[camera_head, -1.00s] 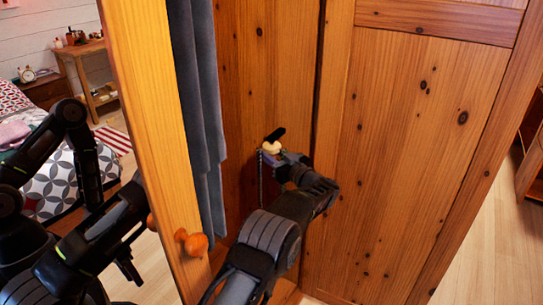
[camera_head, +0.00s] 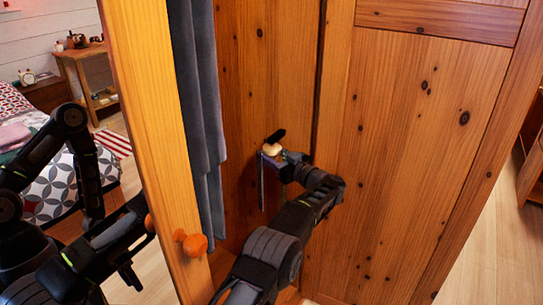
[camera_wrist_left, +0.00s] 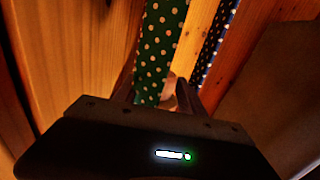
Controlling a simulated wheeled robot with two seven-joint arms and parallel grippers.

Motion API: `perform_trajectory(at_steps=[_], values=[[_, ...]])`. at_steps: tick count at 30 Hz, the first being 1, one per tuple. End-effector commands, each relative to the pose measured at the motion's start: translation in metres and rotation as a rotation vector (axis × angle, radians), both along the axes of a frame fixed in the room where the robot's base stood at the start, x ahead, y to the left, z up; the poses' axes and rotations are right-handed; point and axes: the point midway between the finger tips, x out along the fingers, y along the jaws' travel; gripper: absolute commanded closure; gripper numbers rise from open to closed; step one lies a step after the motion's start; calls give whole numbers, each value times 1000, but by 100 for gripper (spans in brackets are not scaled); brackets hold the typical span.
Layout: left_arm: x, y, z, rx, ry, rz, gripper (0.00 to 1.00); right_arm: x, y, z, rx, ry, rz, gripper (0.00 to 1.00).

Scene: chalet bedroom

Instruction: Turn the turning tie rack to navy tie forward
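My left gripper (camera_head: 283,158) is inside the wardrobe, at the small tie rack. In the head view, a pale wooden knob (camera_head: 271,149) with a dark piece above it shows at the gripper, and a thin dark strip hangs just below. In the left wrist view, a green tie with pale dots (camera_wrist_left: 158,50) hangs in front of the fingers (camera_wrist_left: 152,92), and a navy tie with white dots (camera_wrist_left: 216,40) hangs to its right. The fingers look apart, with a pale part between them. Whether they clamp anything is unclear. My right gripper is not in view.
The open wardrobe door (camera_head: 155,130) with a round orange knob (camera_head: 194,244) stands left of the gripper. A grey-blue garment (camera_head: 203,120) hangs just behind it. A wooden panel (camera_head: 410,150) closes off the right. A bed (camera_head: 60,185) lies at far left.

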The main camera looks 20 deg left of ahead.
Motion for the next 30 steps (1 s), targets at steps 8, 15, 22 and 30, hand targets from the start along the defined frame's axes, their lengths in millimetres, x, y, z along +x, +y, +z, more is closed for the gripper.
perform_trajectory(at_steps=[8,15,22,30], values=[[0,-1,-1,0,1,-1,45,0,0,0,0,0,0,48],[-4,-11,-1,-1,4,-2,45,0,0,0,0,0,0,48],[-18,-44,-1,-2,3,-2,45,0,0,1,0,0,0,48],[-30,-71,-1,0,1,-1,45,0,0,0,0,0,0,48]])
